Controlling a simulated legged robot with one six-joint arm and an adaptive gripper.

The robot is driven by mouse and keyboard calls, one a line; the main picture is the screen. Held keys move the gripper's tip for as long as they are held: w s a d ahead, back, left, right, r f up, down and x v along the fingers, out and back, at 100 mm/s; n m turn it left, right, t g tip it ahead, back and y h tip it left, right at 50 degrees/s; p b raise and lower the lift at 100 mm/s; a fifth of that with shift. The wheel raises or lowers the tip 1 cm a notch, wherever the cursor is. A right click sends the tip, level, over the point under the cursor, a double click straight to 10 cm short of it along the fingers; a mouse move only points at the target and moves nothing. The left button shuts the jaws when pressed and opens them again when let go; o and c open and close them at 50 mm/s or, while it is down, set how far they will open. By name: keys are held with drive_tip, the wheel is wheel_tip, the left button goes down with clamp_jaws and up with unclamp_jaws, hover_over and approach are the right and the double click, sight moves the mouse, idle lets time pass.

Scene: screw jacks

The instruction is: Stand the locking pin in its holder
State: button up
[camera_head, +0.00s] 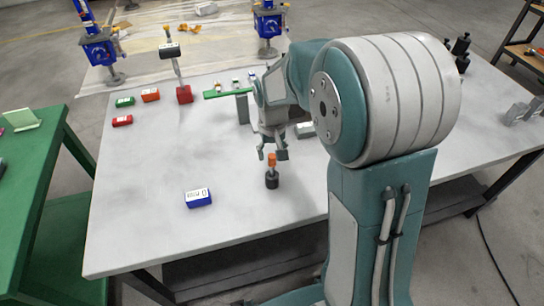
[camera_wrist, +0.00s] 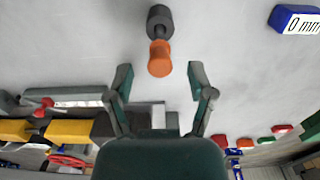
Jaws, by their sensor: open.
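An upright piece with an orange top (camera_head: 272,160) and a dark round base (camera_head: 272,181) stands on the table, and I take it for the locking pin. In the wrist view its orange end (camera_wrist: 160,58) lies nearer my gripper, joined by a thin neck to the dark part (camera_wrist: 159,18). I cannot tell if the dark part is the holder or belongs to the pin. My gripper (camera_head: 273,153) is open and empty, close above the orange top. In the wrist view the orange end is just ahead of the gap between my fingertips (camera_wrist: 160,82).
A blue labelled block (camera_head: 198,198) lies to the left on the grey table (camera_head: 150,235). Red (camera_head: 122,121), green (camera_head: 125,102) and orange (camera_head: 150,95) blocks lie farther back. The table's front left is clear.

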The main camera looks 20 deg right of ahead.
wheel_tip(320, 180, up, 9)
drive_tip(key=shift+r, duration=0.2)
drive_tip(key=shift+r, duration=0.1)
idle(0.5)
